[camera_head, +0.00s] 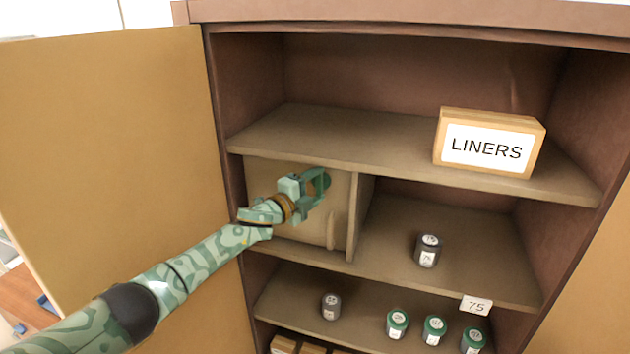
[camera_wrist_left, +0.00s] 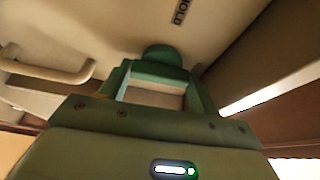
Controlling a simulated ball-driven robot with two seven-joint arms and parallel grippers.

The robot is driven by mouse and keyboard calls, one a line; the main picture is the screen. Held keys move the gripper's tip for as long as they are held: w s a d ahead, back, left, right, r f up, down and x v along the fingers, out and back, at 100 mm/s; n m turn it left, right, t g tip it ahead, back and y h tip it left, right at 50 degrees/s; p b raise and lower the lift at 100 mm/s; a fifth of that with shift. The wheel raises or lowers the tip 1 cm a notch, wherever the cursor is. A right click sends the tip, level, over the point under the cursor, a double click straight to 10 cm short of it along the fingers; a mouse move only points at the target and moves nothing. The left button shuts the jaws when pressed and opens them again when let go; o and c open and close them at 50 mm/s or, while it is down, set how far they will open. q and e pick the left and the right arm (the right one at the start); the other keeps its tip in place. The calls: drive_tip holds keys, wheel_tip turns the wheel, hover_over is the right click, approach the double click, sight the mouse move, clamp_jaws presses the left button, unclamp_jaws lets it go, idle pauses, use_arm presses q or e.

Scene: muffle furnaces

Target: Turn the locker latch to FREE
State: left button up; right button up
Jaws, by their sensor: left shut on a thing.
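The small locker (camera_head: 300,236) is a closed tan compartment on the cabinet's middle shelf. Its latch is a round dark green knob (camera_wrist_left: 163,53) on the door, also just visible in the head view at the gripper's tip. A dark label reading HOLD (camera_wrist_left: 181,12) is on the door near the knob. My left gripper (camera_head: 318,184) is at the upper right of the locker door, shut on the latch. In the wrist view its fingers (camera_wrist_left: 160,82) reach to the knob and partly hide it. Which way the latch points is hidden. My right gripper is out of view.
A pale door handle (camera_head: 331,230) stands out below the gripper. A LINERS box (camera_head: 489,151) sits on the upper shelf (camera_head: 340,140). A dark jar (camera_head: 428,250) stands right of the locker; more jars stand below. The open cabinet door (camera_head: 110,150) flanks my arm.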

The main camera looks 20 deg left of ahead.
use_arm(q)
drive_tip(key=shift+f+m, duration=0.1)
drive_tip(key=shift+m, duration=0.2)
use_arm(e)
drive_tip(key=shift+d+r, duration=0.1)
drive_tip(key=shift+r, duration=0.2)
use_arm(q)
drive_tip(key=o, duration=1)
